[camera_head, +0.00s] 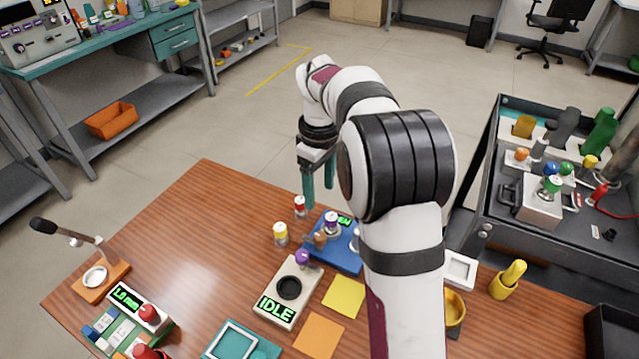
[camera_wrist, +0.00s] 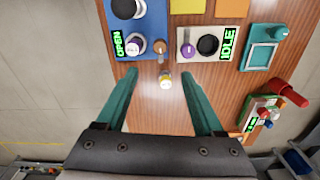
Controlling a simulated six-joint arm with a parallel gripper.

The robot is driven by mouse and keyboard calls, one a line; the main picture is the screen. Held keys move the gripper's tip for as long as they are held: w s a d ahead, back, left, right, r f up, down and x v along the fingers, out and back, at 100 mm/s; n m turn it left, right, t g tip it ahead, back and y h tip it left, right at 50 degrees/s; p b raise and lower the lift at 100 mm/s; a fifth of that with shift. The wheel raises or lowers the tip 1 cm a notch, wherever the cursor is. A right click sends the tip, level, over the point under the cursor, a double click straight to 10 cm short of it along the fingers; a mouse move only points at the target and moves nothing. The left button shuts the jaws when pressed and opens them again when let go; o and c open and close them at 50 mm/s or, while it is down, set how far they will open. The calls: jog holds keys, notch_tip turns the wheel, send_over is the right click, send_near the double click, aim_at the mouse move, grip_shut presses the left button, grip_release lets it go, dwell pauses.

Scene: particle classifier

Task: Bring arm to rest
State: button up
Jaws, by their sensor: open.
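My gripper (camera_head: 318,192) is open and empty. In the head view its two teal fingers point down above the far edge of the wooden table. In the wrist view my gripper (camera_wrist: 159,76) has its fingers spread wide. A yellow-capped vial (camera_wrist: 165,81) shows in the gap between them, lower down on the table, apart from both fingers. My arm reaches forward over the table's right part and hides some of it.
A blue device (camera_head: 345,262) reading OPEN and a white device (camera_head: 272,291) reading IDLE stand near my gripper. A red-capped vial (camera_head: 300,207) stands beside the blue device. A lever press (camera_head: 100,270) is at left. The table's left middle is clear. A dark cart (camera_head: 490,225) stands right.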

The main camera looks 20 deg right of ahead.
jog(key=shift+r, duration=0.5)
